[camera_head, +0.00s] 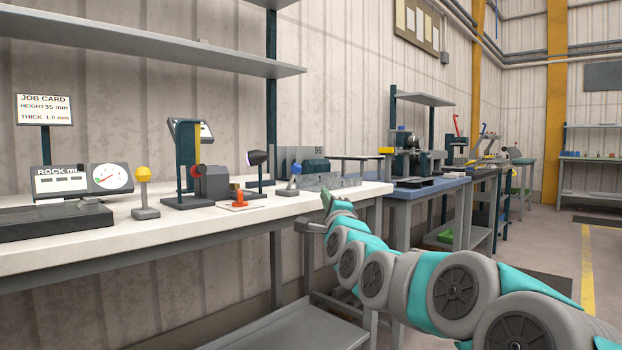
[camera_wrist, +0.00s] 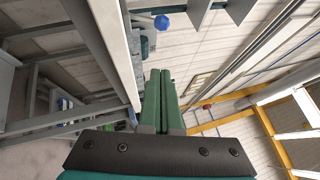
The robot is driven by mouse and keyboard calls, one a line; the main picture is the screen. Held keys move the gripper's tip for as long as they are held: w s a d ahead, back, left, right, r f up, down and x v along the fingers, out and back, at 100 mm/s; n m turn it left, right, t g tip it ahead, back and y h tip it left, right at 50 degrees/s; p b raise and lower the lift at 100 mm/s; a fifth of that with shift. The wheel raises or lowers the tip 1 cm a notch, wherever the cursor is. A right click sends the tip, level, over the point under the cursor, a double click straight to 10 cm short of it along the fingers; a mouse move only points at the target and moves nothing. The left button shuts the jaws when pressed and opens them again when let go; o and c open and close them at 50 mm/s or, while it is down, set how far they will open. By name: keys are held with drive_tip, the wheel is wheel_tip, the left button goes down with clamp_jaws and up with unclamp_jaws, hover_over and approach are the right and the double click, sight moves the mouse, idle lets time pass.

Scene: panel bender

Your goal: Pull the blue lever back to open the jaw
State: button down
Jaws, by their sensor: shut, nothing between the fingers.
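The blue lever (camera_head: 292,178) stands on the white bench, a short grey stem with a blue knob, leaning a little to the right. Its blue knob (camera_wrist: 162,22) also shows near the top of the wrist view, beyond my fingertips and apart from them. My gripper (camera_wrist: 162,72) is shut and empty, its two green fingers side by side. In the head view my gripper (camera_head: 326,199) is in front of the bench's edge, right of the lever and not touching it. I cannot clearly make out the jaw or whether it is open.
The white bench (camera_head: 110,240) also holds a yellow-knobbed lever (camera_head: 143,190), a red-handled part (camera_head: 239,201), a dial gauge display (camera_head: 110,178) and a low grey toothed block (camera_head: 335,181) just right of the blue lever. A shelf (camera_head: 290,331) sits below. Floor at right is open.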

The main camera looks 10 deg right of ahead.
drive_tip(key=shift+w, duration=0.1)
approach(293, 178)
drive_tip(key=w+d+r, duration=0.1)
drive_tip(key=w, duration=0.1)
drive_tip(key=w+d+r, duration=0.2)
drive_tip(key=shift+d+r, duration=0.15)
drive_tip(key=shift+d, duration=0.1)
drive_tip(key=shift+w+a+r, duration=0.25)
drive_tip(key=shift+w+a, duration=0.1)
drive_tip(key=shift+a, duration=0.1)
idle(0.3)
